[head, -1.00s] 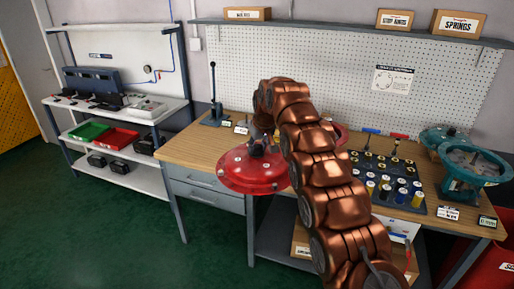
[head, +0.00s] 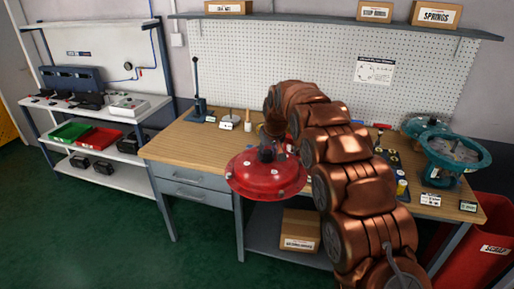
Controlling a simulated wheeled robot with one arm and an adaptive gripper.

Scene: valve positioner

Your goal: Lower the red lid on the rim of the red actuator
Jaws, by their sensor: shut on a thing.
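The red lid (head: 262,181), a round dome with bolts around its edge, hangs level in front of the workbench's front edge. My gripper (head: 267,153) is above it, shut on the fitting at its top centre. My copper-coloured arm reaches over the bench from the lower right. The red actuator cannot be made out clearly; my arm covers the middle of the bench behind the lid.
The wooden workbench (head: 186,148) has a lever press (head: 198,100) at its back left. A teal open housing (head: 455,155) stands at the right end, beside a red bin (head: 478,240). A cardboard box (head: 299,230) sits below. Green floor lies open at left.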

